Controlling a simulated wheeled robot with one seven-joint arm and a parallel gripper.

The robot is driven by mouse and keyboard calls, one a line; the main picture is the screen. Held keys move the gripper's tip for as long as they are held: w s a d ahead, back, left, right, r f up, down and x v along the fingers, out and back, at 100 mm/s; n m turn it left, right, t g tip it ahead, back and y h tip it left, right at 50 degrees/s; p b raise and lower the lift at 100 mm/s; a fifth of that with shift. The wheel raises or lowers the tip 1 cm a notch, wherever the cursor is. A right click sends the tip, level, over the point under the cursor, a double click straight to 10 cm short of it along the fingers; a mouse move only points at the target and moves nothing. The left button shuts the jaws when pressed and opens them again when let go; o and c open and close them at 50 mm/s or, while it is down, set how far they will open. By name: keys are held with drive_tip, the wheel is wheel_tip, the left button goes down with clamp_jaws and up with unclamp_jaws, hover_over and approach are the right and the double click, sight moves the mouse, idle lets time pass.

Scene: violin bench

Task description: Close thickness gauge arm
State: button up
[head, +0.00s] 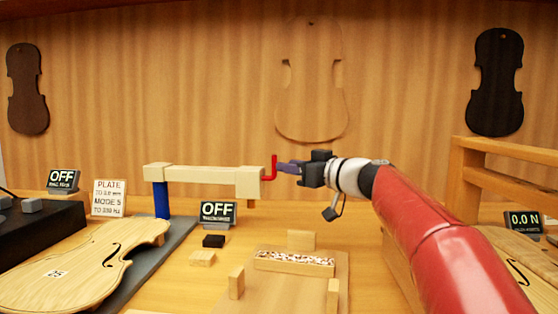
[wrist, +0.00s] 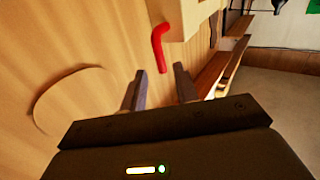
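The thickness gauge arm (head: 205,174) is a pale horizontal beam with a block at each end, carried at its left on a blue post (head: 161,199). A bent red handle (head: 272,167) sticks out of its right end block (head: 249,183). My gripper (head: 282,167) is just right of the red handle, its fingers pointing left at it. In the wrist view the fingers are apart, and the red handle (wrist: 160,48) lies beyond their tips, between their lines. Nothing is visibly held. A display by the gauge (head: 218,213) reads OFF.
A violin plate (head: 85,268) lies on a grey board at left. A wooden board (head: 285,285) with small blocks and a filled tray stands in front. A wooden rack (head: 500,148) is at right. Violin-shaped templates hang on the back wall.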

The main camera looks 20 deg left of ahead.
sight(274, 171)
drive_tip(key=p+x, duration=0.2)
drive_tip(key=x, duration=0.4)
drive_tip(key=shift+c, duration=0.4)
clamp_jaws()
